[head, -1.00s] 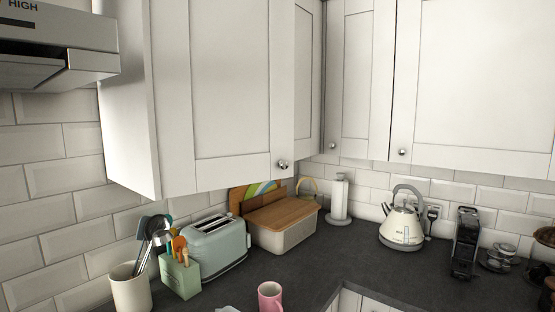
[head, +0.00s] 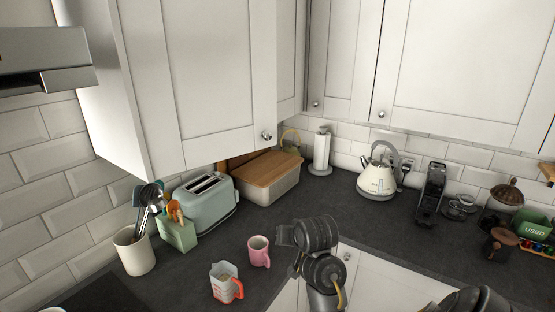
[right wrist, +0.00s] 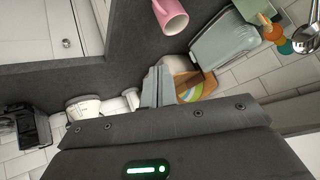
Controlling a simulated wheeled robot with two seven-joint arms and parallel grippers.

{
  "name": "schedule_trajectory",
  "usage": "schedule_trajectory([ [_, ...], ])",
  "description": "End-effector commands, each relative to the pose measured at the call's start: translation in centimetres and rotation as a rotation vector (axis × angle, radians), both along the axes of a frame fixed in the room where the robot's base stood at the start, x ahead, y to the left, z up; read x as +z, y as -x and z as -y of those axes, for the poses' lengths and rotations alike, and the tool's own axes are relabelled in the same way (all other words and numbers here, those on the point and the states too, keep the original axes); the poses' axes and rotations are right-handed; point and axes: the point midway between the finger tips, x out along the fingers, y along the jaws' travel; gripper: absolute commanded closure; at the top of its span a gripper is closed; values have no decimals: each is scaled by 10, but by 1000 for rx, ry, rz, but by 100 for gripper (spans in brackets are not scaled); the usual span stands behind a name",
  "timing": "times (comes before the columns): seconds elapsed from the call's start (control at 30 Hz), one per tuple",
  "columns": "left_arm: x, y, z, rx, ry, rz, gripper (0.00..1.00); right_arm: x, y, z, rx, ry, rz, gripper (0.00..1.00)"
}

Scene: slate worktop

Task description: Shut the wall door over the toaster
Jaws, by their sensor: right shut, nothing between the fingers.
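The wall door (head: 215,75) over the toaster (head: 205,200) is a white panel with a round knob (head: 266,135) near its lower right corner. Its right lower edge stands out from the neighbouring panel, so it looks slightly ajar; its exact gap is hidden. The pale green toaster stands on the worktop below and also shows in the right wrist view (right wrist: 224,40). My right gripper (right wrist: 157,88) is shut and empty in the right wrist view, with worktop objects beyond its fingers. The door does not show clearly there. My left gripper is not in view.
A pink mug (head: 259,251), measuring jug (head: 226,283), utensil pot (head: 134,250) and wooden-lidded bin (head: 268,178) stand on the worktop. A range hood (head: 40,62) is left of the cabinet. The kettle (head: 376,182) stands right. Dark links of mine rise in front.

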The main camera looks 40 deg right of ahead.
Motion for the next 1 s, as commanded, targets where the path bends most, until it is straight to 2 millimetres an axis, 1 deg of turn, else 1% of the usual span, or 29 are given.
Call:
schedule_trajectory([
  [0.03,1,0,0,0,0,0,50,23,-7,9,-43,-35,47,100],
  [0.17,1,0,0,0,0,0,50,71,-23,33,-155,-150,157,100],
  [0.27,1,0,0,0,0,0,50,111,-35,52,-237,-268,253,100],
  [0.3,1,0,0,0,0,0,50,129,-39,59,-269,-325,297,100],
  [0.37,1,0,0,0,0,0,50,156,-44,70,-314,-421,360,100],
  [0.4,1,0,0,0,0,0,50,174,-46,77,-339,-489,403,100],
  [0.5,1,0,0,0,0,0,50,213,-49,88,-379,-654,494,100],
  [0.6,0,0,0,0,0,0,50,242,-51,95,-396,-787,557,100],
  [0.7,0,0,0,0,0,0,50,260,-51,98,-400,-877,594,100],
  [0.8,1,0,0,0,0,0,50,270,-51,99,-400,-928,613,100],
  [0.9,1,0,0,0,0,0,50,273,-51,100,-399,-944,618,100],
  [1.0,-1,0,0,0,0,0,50,273,-51,100,-400,-944,619,100],
])
